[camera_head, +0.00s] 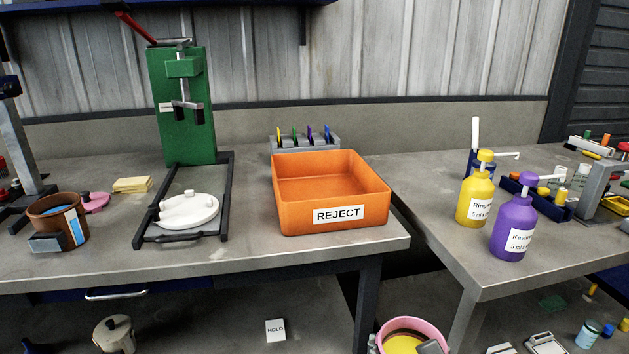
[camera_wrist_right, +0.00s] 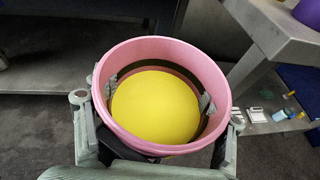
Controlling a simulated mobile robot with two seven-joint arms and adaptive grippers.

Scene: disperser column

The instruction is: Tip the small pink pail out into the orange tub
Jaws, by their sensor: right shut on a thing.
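The orange tub (camera_head: 330,188), labelled REJECT, stands at the front right of the main bench in the head view; its visible inside looks empty. The small pink pail (camera_head: 407,321) is at the bottom edge of the head view, below bench height and in front of the gap between benches. In the right wrist view the pail (camera_wrist_right: 150,148) is seen from above with yellow contents (camera_wrist_right: 155,105); it looks about upright. My right gripper (camera_wrist_right: 158,110) is shut on the pail, with a finger on either side. My left gripper is not in view.
A green press (camera_head: 182,115) and a white round dish (camera_head: 188,212) stand left of the tub. A grey rack (camera_head: 305,144) is behind it. Yellow (camera_head: 475,200) and purple (camera_head: 514,228) pump bottles stand on the right bench (camera_head: 480,272). The main bench's front edge lies between pail and tub.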

